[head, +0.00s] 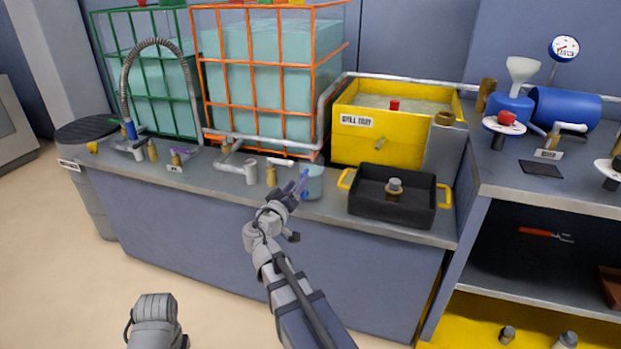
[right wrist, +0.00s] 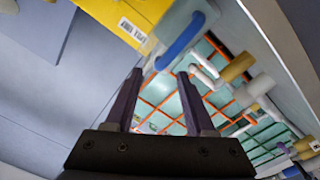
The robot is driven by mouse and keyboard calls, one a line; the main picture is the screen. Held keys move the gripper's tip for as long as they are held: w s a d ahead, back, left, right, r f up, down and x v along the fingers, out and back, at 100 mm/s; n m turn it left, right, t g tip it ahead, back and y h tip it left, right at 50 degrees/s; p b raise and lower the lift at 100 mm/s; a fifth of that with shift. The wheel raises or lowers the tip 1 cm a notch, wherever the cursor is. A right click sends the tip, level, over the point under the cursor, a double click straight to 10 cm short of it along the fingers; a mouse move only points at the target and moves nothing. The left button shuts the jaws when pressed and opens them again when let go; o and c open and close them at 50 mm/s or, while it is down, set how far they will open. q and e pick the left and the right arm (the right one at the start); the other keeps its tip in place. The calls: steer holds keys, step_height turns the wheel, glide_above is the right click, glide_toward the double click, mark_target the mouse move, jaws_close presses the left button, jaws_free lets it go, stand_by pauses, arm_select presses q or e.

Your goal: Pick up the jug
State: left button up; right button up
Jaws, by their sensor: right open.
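The jug (head: 313,182) is a pale, translucent vessel with a blue handle. It stands at the front edge of the grey counter, below the orange cage. My right gripper (head: 297,186) is open, its purple fingers just left of the jug at the handle side. In the right wrist view, the blue handle (right wrist: 181,40) and the pale jug body (right wrist: 172,22) lie just beyond the open fingertips (right wrist: 160,74). I cannot tell whether the handle is between the fingers. My left gripper is not in view; only a grey piece of my left arm shows at the bottom.
A black tray (head: 363,207) with yellow handles and a yellow spill box (head: 350,148) stand right of the jug. Pipes and taps (head: 238,160) stand to its left. Behind are orange-caged (head: 263,106) and green-caged (head: 150,100) tanks. The counter's front edge is close below the jug.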

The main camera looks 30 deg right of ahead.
mark_target(303, 174)
steer(key=x, duration=0.5)
steer(key=shift+a, duration=0.1)
jaws_close()
stand_by(1.2)
